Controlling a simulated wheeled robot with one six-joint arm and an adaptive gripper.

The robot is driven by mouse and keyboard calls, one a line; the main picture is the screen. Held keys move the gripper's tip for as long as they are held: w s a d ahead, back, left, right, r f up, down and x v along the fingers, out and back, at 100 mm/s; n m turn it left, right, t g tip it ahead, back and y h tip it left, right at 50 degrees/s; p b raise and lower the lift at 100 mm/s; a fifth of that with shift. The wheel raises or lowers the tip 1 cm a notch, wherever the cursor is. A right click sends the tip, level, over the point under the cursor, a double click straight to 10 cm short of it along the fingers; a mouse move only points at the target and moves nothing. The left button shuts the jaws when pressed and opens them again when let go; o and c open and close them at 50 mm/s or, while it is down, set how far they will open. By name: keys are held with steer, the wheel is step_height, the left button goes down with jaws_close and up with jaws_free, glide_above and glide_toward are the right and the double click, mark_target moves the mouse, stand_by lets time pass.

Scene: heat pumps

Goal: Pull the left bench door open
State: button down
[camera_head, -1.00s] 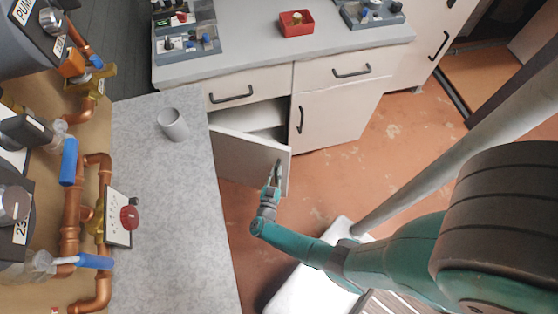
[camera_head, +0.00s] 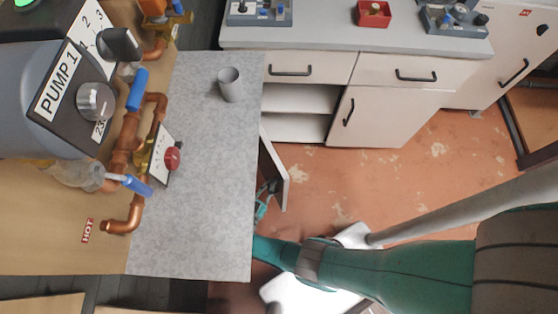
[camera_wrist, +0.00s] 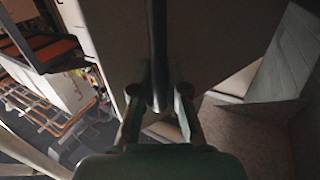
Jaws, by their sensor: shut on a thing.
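The left bench door (camera_head: 273,172) stands wide open in the head view, swung out from the white bench, partly hidden behind the grey counter. The cabinet opening (camera_head: 300,112) behind it shows a shelf. My gripper (camera_head: 266,190) is at the door's outer face, by its free edge. In the wrist view, the dark bar handle (camera_wrist: 159,60) of the door runs down between the two fingers of my gripper (camera_wrist: 158,112), which are shut on it. The handle is hidden in the head view.
The grey counter (camera_head: 205,190) with a grey cup (camera_head: 229,85) lies close left of the door and my gripper. The right bench door (camera_head: 372,116) is shut. The reddish floor (camera_head: 400,185) to the right is mostly clear.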

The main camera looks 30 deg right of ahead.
steer(key=shift+a+f, duration=0.1)
steer(key=shift+a, duration=0.6)
steer(key=shift+s, duration=0.1)
steer(key=c, duration=1.2)
jaws_free()
steer(key=shift+a, duration=0.2)
steer(key=shift+v, duration=3.6)
